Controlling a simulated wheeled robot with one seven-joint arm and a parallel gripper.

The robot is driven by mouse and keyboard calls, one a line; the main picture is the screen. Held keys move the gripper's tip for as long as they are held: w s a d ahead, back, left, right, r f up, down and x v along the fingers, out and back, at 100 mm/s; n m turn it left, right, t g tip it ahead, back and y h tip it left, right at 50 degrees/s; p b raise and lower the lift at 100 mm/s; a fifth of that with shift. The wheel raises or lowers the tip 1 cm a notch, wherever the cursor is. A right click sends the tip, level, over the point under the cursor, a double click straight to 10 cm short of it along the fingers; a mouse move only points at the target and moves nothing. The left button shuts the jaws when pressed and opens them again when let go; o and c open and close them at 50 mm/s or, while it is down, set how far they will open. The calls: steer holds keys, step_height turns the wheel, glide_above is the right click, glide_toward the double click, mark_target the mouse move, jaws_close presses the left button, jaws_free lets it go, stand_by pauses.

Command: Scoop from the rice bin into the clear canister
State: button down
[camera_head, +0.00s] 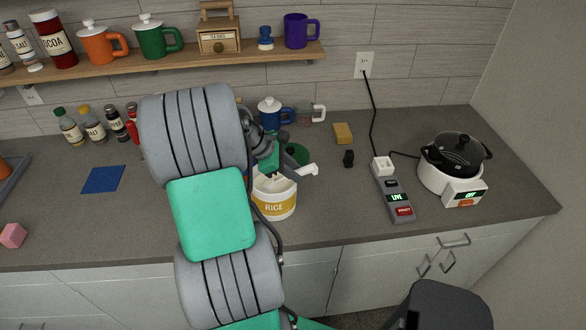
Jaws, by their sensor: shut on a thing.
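The rice bin (274,209), a white tub with a yellow band reading RICE, stands upright near the counter's front, partly behind my arm. My gripper (285,170) is at the bin's top, pointing down, its fingertips partly hidden. It is shut on what looks like a white scoop (309,170), whose white end sticks out to the right above the rim. The scoop's bowl and the rice level cannot be made out. A small see-through container (304,114) with a white handle beside it stands at the back; I cannot tell if it is the clear canister.
A blue lidded mug (270,112) and a green round thing (298,153) are close behind my gripper.

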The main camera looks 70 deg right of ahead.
steer(key=shift+s+a+f, duration=0.25)
steer(key=shift+s+f, duration=0.4)
steer(key=shift+s, duration=0.05)
steer(key=shift+w+a+f+y, duration=0.1)
steer(key=shift+w+a+y, duration=0.15)
steer(key=shift+w, duration=0.3)
steer(key=shift+w+d+r, duration=0.1)
steer(key=shift+r, duration=0.15)
steer(key=shift+s+d+r, duration=0.1)
steer(key=shift+d+r, duration=0.05)
steer(key=shift+r, duration=0.85)
steer(key=shift+s+d+r, duration=0.1)
steer(key=shift+d+r, duration=0.05)
steer(key=shift+r, duration=0.85)
steer(key=shift+s+r, duration=0.15)
steer(key=shift+r, duration=1.65)
steer(key=shift+s+d+f+t+y+b, duration=0.15)
steer(key=shift+s+d+t+y+b, duration=0.1)
steer(key=shift+s+t+b, duration=0.55)
steer(key=shift+s+d+t+b, duration=0.1)
steer(key=shift+s+t+b, duration=0.1)
steer(key=shift+t+b, duration=0.7)
steer(key=shift+s+r+m+t+b, duration=0.3)
steer(key=shift+r+t+b, duration=0.1)
steer(key=shift+b, duration=0.2)
steer(key=shift+r+t+y+b, duration=0.4)
steer(key=shift+t+b, duration=0.1)
steer(key=shift+b, duration=0.1)
